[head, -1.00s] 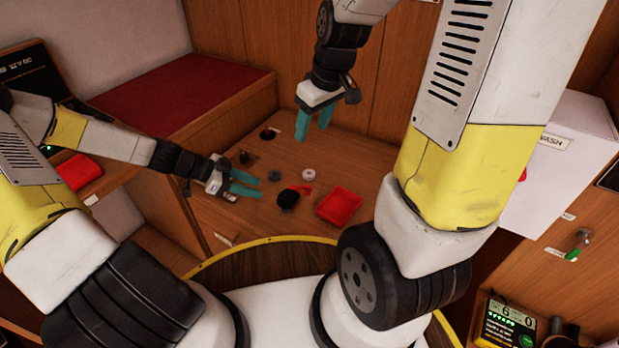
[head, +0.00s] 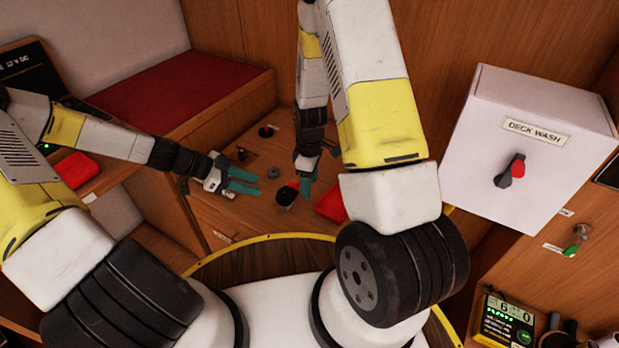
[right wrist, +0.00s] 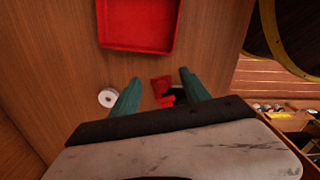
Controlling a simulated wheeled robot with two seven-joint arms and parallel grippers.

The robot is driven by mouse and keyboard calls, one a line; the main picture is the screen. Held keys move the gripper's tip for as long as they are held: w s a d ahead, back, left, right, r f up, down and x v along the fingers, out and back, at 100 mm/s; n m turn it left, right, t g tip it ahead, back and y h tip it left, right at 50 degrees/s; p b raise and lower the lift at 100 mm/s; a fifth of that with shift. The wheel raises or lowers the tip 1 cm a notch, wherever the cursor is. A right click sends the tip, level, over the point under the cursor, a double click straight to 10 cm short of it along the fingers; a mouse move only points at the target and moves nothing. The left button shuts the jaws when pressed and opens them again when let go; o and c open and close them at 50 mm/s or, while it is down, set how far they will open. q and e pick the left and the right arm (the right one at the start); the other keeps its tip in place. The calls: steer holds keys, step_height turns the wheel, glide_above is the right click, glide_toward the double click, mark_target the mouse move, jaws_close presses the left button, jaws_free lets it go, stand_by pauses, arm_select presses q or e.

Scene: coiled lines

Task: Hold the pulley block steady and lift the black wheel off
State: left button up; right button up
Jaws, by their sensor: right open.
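The black wheel (head: 286,196) is on the wooden counter, against a small red piece (head: 294,184) that looks like the pulley block. In the right wrist view the red block (right wrist: 162,88) and black wheel (right wrist: 178,93) show between my fingers, near the right one and partly hidden by it. My right gripper (head: 307,190) is open, just right of the block; its fingers also show in the right wrist view (right wrist: 158,84). Whether it touches the block I cannot tell. My left gripper (head: 260,185) is open and empty, low over the counter, left of the wheel.
A red tray (head: 330,204) lies right of the block, partly behind my right arm. A grey disc (head: 273,173) lies behind the wheel. Dark fittings (head: 266,131) sit further back. A white box (head: 530,150) stands right.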

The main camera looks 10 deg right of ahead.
steer(key=shift+f, duration=2.8)
steer(key=shift+c, duration=0.4)
